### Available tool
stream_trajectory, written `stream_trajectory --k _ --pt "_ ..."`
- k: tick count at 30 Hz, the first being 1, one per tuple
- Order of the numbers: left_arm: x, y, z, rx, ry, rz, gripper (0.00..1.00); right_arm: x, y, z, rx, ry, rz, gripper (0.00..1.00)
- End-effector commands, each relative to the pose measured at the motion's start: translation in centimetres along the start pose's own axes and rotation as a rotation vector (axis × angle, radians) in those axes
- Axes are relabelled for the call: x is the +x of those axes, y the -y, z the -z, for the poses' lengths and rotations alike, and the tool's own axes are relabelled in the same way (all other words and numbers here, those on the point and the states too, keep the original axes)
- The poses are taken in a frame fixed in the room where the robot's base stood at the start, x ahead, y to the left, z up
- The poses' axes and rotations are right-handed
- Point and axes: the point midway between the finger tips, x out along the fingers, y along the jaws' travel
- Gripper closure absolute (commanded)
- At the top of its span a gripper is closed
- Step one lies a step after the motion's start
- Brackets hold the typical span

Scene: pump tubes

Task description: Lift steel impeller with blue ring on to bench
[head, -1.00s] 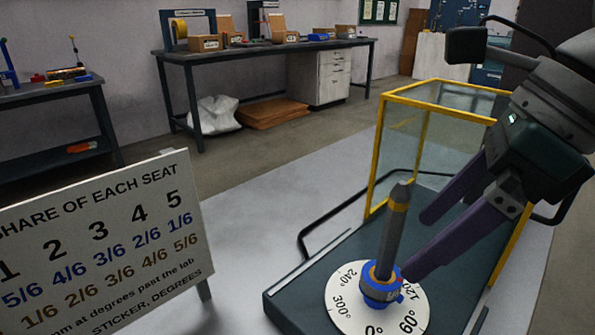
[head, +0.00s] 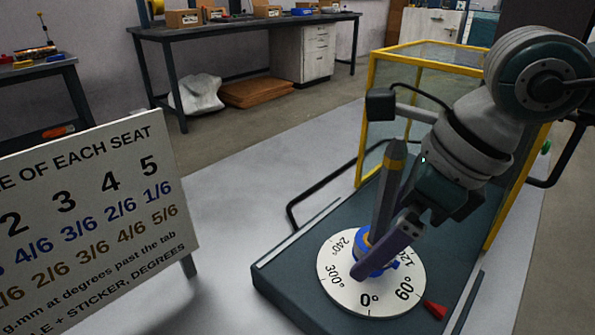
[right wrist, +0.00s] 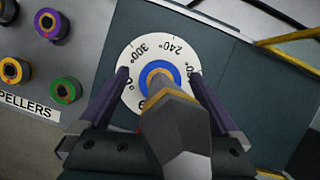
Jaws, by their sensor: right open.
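The impeller with the blue ring (head: 362,240) sits low around an upright grey pointed shaft (head: 389,190) with a yellow band, over a white degree dial (head: 335,285). In the right wrist view the blue ring (right wrist: 150,71) shows around the shaft (right wrist: 190,135); the shaft hides much of the impeller. My right gripper (head: 374,257) is open, its purple fingers low at the impeller. In the right wrist view my right gripper (right wrist: 159,76) has one finger on each side of the ring, with gaps between. My left gripper is not in view.
A yellow-framed clear guard (head: 367,120) stands behind the dial. A red wedge (head: 435,310) lies on the dark base (head: 275,275). Several coloured impellers, one purple (right wrist: 48,22), sit at the left in the right wrist view. A sign (head: 90,215) stands at the left.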

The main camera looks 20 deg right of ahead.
Motion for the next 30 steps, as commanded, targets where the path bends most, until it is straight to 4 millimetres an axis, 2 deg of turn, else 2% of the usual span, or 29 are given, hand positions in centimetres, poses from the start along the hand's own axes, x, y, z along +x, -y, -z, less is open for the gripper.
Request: stream_trajectory --k 5,30 --pt "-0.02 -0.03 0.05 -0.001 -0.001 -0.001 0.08 -0.03 0.01 -0.01 0.0 0.0 0.0 0.03" --pt "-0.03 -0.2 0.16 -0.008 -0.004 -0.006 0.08 -0.06 0.0 0.0 0.0 0.0 0.0 0.98"
